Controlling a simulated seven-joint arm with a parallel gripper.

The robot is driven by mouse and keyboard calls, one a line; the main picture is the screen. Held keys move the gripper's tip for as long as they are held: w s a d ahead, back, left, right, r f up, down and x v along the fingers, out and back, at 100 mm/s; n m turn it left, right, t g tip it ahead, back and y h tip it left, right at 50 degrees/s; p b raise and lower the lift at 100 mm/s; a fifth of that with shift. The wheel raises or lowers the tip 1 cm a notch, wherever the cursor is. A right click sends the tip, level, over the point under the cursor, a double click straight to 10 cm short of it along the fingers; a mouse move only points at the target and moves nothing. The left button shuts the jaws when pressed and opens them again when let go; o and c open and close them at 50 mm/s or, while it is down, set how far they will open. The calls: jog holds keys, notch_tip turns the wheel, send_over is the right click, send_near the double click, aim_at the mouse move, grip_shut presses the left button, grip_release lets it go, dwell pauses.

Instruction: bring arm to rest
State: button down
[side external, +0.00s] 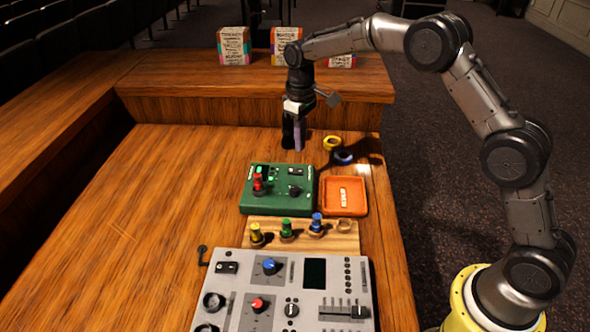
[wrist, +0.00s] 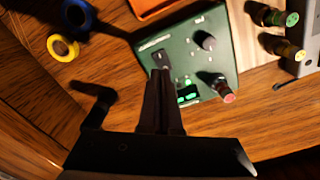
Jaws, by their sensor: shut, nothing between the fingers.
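My gripper (side external: 293,135) points straight down over the wooden desk (side external: 170,180), behind the green box, in the side external view. Its fingers are together and hold nothing. In the wrist view the shut fingers (wrist: 162,85) show dark against the green box (wrist: 190,55). My arm arches up from its yellow base at the right and reaches left over the desk. The green box (side external: 250,204) carries a red-capped plug (side external: 258,184), a black knob and lit green indicators. I cannot tell the exact height of the fingertips above the desk.
An orange tray (side external: 345,208) with a labelled piece sits right of the green box. Yellow tape (side external: 332,142) and blue tape (side external: 343,158) lie behind it. A wooden rack (side external: 270,237) holds yellow, green and blue plugs. A grey mixer (side external: 240,284) is in front. The left desk is clear.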

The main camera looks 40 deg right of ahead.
jog(key=s+r+t, duration=0.1)
jog(key=s+r, duration=0.2)
jog(key=r, duration=0.3)
jog(key=s+d+r+t, duration=0.1)
jog(key=s+r, duration=0.1)
jog(key=r, duration=0.4)
jog(key=s+r+t, duration=0.1)
jog(key=s+r, duration=0.2)
jog(key=r, duration=0.2)
jog(key=s+r+m+t, duration=0.1)
jog(key=s+r, duration=0.2)
jog(key=s, duration=0.4)
jog(key=s+r+t, duration=0.1)
jog(key=s+r, duration=0.2)
jog(key=s, duration=0.3)
jog(key=s+f+m, duration=0.1)
jog(key=s+f, duration=0.4)
jog(key=s, duration=0.3)
jog(key=s+d+f+m, duration=0.1)
jog(key=s+f, duration=0.4)
jog(key=s, duration=0.3)
jog(key=shift+t, duration=0.3)
jog(key=shift+s, duration=0.1)
